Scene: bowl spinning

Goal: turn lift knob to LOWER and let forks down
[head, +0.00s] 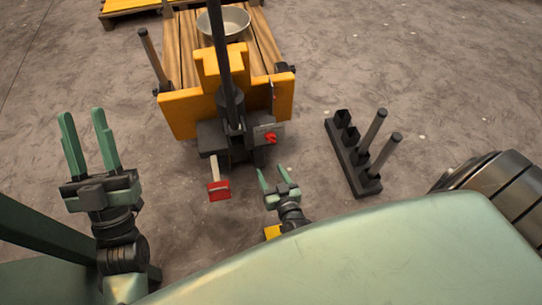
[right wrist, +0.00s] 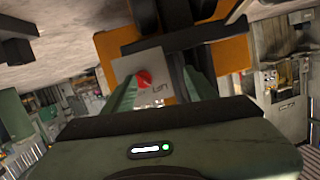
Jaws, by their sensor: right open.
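A red lift knob (head: 271,137) sits on a small grey panel (head: 259,130) on the yellow pallet truck (head: 180,113). In the right wrist view the knob (right wrist: 144,79) is on the grey panel with partly readable lettering beside it. My right gripper (head: 271,170) is open and empty, just in front of and below the panel; its fingers (right wrist: 160,80) point at the panel, with the knob nearer the left finger. I cannot tell whether they touch. My left gripper (head: 82,116) is open and empty, well left of the truck. The forks are hidden under the wooden load.
A metal bowl (head: 224,22) stands on the wooden pallet (head: 184,50). A dark tiller bar (head: 221,60) rises in front. A red pedal (head: 218,190) sticks out below. A black rack (head: 342,158) with upright bars stands right. The floor between rack and truck is clear.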

